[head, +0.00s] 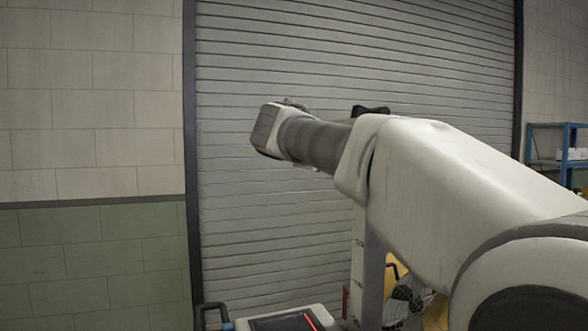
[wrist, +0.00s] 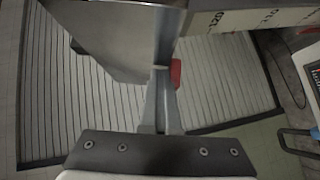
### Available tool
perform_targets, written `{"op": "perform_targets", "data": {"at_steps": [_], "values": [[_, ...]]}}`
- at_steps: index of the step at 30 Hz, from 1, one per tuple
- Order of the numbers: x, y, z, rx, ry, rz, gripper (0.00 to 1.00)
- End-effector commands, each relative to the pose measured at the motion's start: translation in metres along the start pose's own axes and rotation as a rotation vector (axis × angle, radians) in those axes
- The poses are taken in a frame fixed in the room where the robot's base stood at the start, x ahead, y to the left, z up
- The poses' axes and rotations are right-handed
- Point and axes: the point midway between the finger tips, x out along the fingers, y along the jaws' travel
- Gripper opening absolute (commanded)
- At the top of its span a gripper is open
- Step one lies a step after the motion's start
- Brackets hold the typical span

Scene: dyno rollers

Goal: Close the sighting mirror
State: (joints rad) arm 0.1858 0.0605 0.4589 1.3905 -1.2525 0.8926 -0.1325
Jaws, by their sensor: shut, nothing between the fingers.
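My gripper (wrist: 160,88) shows in the wrist view, its narrow fingers together and empty. Their tips are beside a flat grey panel (wrist: 110,38) and a small red part (wrist: 176,73); I cannot tell whether they touch. A scale-marked column (wrist: 252,20) runs across the top right of the wrist view, and a marked column stands upright behind my arm in the head view (head: 366,262). A dark piece (head: 371,110) shows just above my arm there. I cannot tell for sure which part is the sighting mirror. My arm hides the gripper in the head view.
A roller shutter (head: 265,215) and a block wall (head: 95,90) stand behind. A device with a dark screen (head: 284,322) and a handle is at the bottom. Yellow equipment (head: 395,268) is partly behind my arm. A blue shelf (head: 545,125) stands at far right.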

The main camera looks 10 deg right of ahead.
Motion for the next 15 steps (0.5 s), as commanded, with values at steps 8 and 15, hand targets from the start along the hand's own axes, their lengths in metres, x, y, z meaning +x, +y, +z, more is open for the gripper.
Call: {"op": "perform_targets", "data": {"at_steps": [8,15], "values": [[0.015,-0.021,0.015,-0.111,0.000,0.110,0.00],[0.022,-0.024,0.022,-0.174,0.000,0.172,0.00]]}}
